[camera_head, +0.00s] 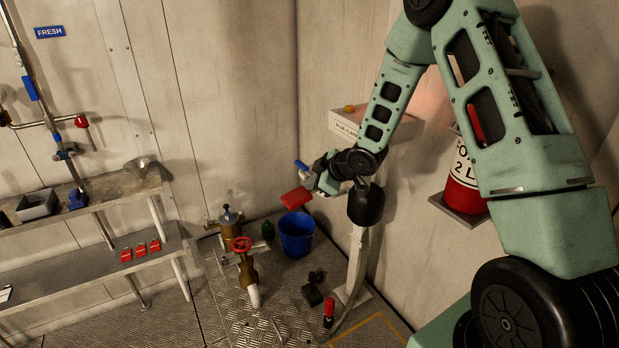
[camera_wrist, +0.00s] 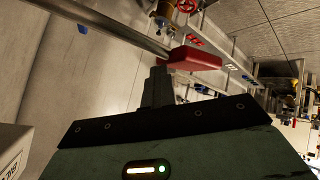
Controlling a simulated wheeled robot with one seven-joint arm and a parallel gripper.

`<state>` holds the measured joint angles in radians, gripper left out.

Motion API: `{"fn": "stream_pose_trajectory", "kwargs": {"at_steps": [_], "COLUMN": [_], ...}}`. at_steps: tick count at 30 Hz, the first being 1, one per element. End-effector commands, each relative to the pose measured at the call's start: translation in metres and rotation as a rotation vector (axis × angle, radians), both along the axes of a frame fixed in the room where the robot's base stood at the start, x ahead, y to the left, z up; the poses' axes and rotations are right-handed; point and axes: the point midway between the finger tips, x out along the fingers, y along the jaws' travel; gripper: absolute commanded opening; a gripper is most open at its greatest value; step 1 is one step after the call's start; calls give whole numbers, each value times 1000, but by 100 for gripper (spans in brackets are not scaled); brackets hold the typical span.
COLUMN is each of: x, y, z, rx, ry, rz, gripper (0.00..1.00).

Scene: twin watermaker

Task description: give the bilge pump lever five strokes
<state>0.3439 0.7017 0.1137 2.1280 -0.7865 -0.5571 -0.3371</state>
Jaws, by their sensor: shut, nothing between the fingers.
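The bilge pump (camera_head: 365,203) shows as a black cylinder on a pale post against the wall, with a hose running down from it. Its lever appears in the wrist view as a grey rod (camera_wrist: 105,27) ending in a red grip (camera_wrist: 195,58). The red grip also shows in the head view (camera_head: 297,197), left of the pump; my wrist hides most of the rod there. My gripper (camera_head: 309,183) is shut and empty close beside the grip. In the wrist view its fingertips (camera_wrist: 160,75) overlap the grip's near end; I cannot tell whether they touch.
A blue bucket (camera_head: 297,237) stands on the floor below the grip, beside a pipe with a red handwheel (camera_head: 241,244). A box (camera_head: 345,122) is on the wall above the pump. A red-and-white cylinder (camera_head: 463,185) is at right. A workbench (camera_head: 100,190) lines the left wall.

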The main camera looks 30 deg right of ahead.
Motion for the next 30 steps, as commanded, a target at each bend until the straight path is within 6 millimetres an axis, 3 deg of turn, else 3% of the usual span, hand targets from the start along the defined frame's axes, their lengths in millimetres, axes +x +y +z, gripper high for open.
{"fn": "stream_pose_trajectory", "kwargs": {"at_steps": [30], "x": [-1], "y": [8], "z": [-9], "rx": [5], "ry": [2], "rz": [12], "gripper": [0]}}
